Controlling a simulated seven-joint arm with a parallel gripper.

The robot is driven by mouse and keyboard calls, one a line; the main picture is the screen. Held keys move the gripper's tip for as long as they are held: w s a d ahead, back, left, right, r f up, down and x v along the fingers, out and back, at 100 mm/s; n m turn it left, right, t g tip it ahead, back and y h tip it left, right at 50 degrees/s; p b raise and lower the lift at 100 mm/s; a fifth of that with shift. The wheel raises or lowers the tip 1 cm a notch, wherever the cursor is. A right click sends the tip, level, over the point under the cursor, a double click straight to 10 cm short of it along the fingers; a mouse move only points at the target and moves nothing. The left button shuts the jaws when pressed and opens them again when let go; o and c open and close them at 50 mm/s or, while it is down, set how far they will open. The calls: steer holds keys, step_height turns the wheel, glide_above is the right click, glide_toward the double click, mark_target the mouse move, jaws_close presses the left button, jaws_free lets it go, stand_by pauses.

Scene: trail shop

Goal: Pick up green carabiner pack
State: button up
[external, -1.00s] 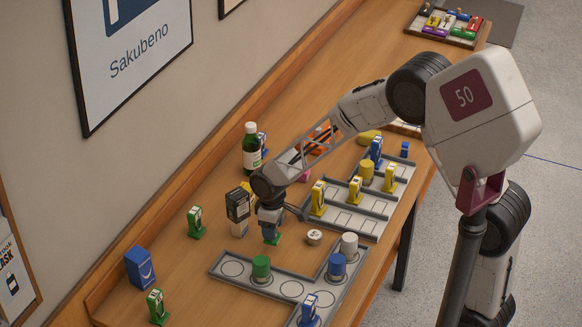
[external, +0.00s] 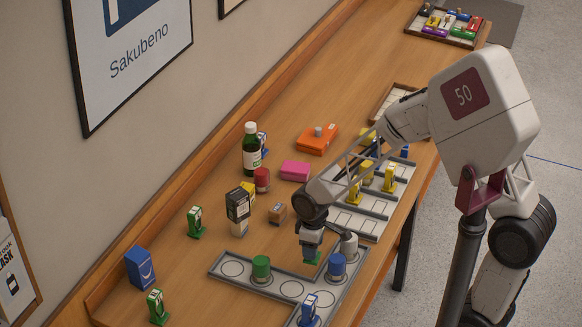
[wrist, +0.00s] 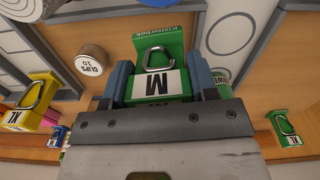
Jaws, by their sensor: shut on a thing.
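A green carabiner pack (wrist: 158,85) with a metal carabiner and a white label marked "M" is between the fingers of my gripper (wrist: 165,85), which is shut on it. In the external view my gripper (external: 312,252) points down near the inner corner of the grey L-shaped tray, and only the green lower end of the pack (external: 312,259) shows. I cannot tell how far it is above the surface. Two other green packs stand at the left, one near the wall (external: 195,222) and one at the front (external: 157,306).
The L-shaped tray (external: 219,269) holds a green, a blue and a white jar and a blue pack. A grey slotted rack (external: 351,222) with yellow packs stands behind. A dark bottle (external: 251,150), pink box (external: 296,171) and orange case (external: 317,139) stand towards the wall.

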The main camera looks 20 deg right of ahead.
steer(key=shift+s+d, duration=0.35)
steer(key=shift+s, duration=0.2)
steer(key=shift+r, duration=0.2)
stand_by(0.4)
step_height(320, 180, up, 17)
steer(key=w+a+m, duration=0.1)
steer(key=w+a, duration=0.2)
steer(key=a, duration=3.3)
steer(key=f, duration=0.5)
steer(key=shift+s+a, duration=0.2)
steer(key=shift+a, duration=0.1)
